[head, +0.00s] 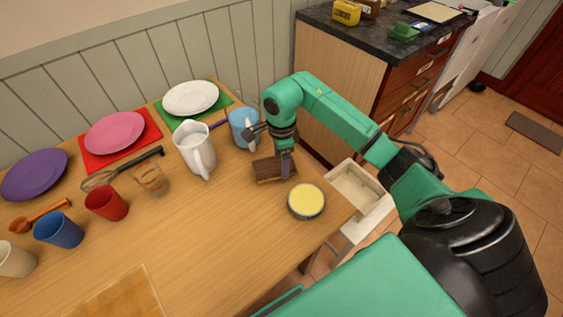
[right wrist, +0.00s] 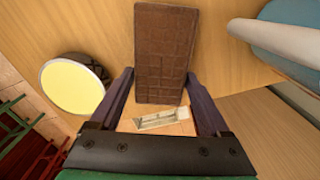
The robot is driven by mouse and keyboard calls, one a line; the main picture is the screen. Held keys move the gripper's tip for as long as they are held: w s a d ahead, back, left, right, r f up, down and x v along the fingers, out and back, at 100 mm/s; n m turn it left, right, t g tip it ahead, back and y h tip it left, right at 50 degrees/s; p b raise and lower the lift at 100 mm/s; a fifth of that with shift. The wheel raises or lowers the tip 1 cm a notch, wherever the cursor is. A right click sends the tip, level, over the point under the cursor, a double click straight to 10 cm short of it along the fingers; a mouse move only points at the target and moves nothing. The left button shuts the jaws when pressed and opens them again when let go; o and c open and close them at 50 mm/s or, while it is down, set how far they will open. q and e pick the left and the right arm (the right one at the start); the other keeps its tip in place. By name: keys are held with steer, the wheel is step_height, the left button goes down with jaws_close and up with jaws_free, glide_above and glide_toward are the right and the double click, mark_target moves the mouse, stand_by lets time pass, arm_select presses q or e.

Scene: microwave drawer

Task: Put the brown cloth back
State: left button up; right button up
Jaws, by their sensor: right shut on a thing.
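The brown cloth (head: 268,171) is a small dark brown folded rectangle with a grid pattern, near the right end of the wooden table. My right gripper (head: 285,168) points down at it and is shut on it. In the right wrist view the cloth (right wrist: 166,45) lies between the two finger ends of the right gripper (right wrist: 160,76) and reaches forward past them. I cannot tell whether the cloth touches the table or is held just above it. My left gripper is not in view.
A round yellow-topped container (head: 306,201) stands right of the cloth. A white jug (head: 193,148) and blue pitcher (head: 243,128) stand behind. An open pale drawer (head: 357,187) sits below the table's right edge. Plates and cups line the left.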

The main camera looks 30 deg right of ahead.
steer(key=shift+f, duration=0.55)
steer(key=shift+f, duration=0.15)
steer(key=o, duration=1)
steer(key=shift+r, duration=0.6)
step_height(320, 180, up, 11)
steer(key=shift+r+b, duration=0.1)
steer(key=shift+b, duration=0.2)
